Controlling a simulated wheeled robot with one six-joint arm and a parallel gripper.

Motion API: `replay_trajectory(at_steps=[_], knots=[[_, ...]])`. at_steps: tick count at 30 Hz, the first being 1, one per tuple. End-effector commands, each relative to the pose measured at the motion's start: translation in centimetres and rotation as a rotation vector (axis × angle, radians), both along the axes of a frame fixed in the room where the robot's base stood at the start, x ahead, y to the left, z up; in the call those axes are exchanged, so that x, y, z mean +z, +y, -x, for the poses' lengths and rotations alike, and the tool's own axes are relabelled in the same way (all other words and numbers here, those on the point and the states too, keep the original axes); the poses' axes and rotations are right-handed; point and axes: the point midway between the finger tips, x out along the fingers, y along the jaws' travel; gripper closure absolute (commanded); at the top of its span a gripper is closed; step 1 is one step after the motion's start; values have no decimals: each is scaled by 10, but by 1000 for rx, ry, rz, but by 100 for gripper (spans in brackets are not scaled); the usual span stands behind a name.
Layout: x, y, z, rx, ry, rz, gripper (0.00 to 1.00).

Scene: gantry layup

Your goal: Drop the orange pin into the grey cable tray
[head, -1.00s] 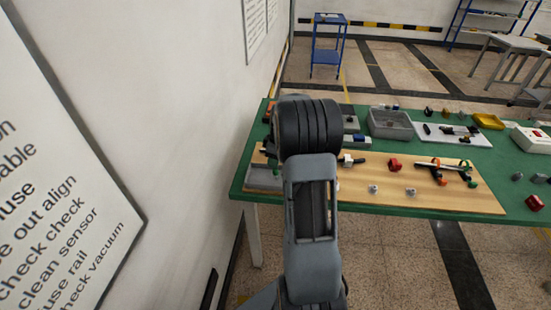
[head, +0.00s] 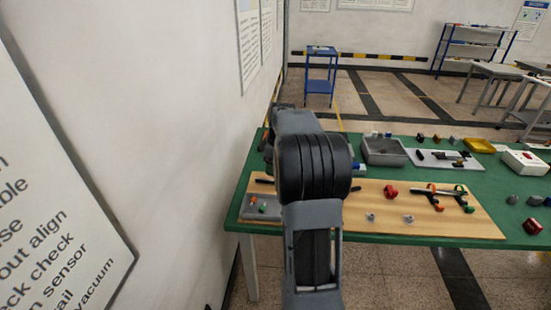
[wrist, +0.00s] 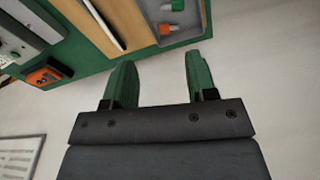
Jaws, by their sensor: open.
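A small grey tray (head: 273,213) lies at the near left corner of the wooden board on the green table. An orange pin (head: 252,199) lies in it, with a small green piece (head: 262,208) close by. The wrist view shows the tray (wrist: 187,33) at the top, with the orange pin (wrist: 166,29) inside it near one side. My gripper (wrist: 155,72) has green fingers, spread apart with nothing between them. In the wrist view the fingertips lie below the tray, over a pale background. My arm hides the gripper in the head view.
A deeper grey bin (head: 384,152) stands farther back on the table. The wooden board (head: 375,210) holds red, orange and black parts. In the wrist view an orange-and-black device (wrist: 49,73) lies at left. A wall borders the table's left side.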

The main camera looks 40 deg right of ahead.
Motion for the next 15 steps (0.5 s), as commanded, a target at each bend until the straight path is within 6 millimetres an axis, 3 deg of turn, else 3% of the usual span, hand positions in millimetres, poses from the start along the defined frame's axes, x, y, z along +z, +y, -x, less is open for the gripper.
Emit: replay_trajectory(at_steps=[6,15], knots=[[24,-2,2,0,-1,1,48],[30,-2,3,0,1,-1,48]])
